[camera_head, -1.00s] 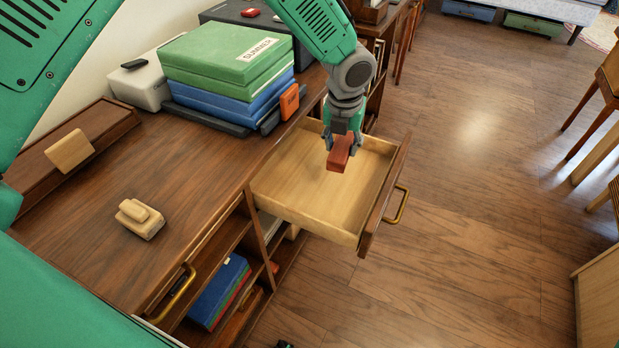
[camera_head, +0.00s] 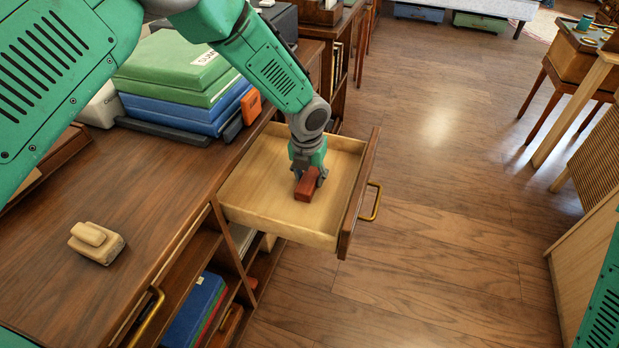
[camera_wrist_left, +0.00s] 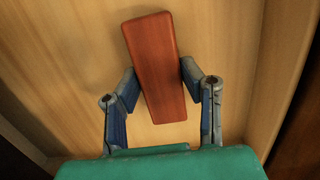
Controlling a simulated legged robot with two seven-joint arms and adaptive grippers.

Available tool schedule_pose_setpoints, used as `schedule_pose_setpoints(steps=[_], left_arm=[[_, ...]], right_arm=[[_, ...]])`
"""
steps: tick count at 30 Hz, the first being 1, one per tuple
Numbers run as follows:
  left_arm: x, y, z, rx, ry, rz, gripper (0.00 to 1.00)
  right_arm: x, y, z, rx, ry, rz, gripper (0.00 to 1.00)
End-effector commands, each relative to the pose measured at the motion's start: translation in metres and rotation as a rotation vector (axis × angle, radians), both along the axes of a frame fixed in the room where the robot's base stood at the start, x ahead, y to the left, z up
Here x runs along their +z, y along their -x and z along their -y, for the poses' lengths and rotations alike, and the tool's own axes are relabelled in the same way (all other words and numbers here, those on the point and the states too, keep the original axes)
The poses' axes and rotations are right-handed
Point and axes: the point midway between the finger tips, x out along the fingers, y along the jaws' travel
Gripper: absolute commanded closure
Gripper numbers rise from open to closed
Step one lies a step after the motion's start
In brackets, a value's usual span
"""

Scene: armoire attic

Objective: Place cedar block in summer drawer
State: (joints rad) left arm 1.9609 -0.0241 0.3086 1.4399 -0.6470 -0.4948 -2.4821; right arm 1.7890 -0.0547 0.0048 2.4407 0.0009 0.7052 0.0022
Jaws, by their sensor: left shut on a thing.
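The cedar block (camera_head: 307,184) is a small reddish-brown bar. My left gripper (camera_head: 308,174) is shut on it, inside the outline of the open drawer (camera_head: 262,196). In the left wrist view the block (camera_wrist_left: 155,65) lies slightly tilted between the two fingers (camera_wrist_left: 160,85), over the pale wooden drawer floor (camera_wrist_left: 80,60). The block is low in the drawer; I cannot tell whether it touches the floor. The rest of the drawer looks empty. My right gripper is not in view.
A green box labelled SUMMER (camera_head: 180,62) lies on blue boxes (camera_head: 185,112) on the dresser top. An orange block (camera_head: 251,106) stands beside them. A pale wooden piece (camera_head: 96,243) sits on the near top. A brass handle (camera_head: 371,202) juts from the drawer front.

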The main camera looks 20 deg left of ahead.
Motion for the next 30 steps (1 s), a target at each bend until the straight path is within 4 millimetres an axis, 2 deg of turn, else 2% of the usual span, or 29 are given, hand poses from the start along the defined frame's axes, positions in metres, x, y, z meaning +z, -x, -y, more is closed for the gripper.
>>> schedule_pose_setpoints(steps=[7, 8, 9, 20, 23, 30], left_arm=[[-0.002, 0.0, 0.0, -0.001, -0.001, -0.001, 1.0], [-0.001, 0.0, 0.0, -0.001, -0.001, 0.0, 0.55], [-0.001, 0.0, 0.0, -0.001, -0.001, 0.0, 0.45], [0.002, 0.0, 0.0, 0.0, 0.0, 0.0, 0.45], [0.014, 0.001, 0.0, 0.0, -0.001, 0.001, 0.45], [0.066, 0.007, 0.0, 0.0, 0.0, 0.002, 0.45]], right_arm=[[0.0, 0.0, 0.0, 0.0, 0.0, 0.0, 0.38], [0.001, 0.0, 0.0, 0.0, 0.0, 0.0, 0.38], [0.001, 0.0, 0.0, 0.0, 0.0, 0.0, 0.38], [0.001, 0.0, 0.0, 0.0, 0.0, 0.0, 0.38], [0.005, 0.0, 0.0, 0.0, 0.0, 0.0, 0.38], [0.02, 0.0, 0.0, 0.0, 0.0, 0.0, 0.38]])
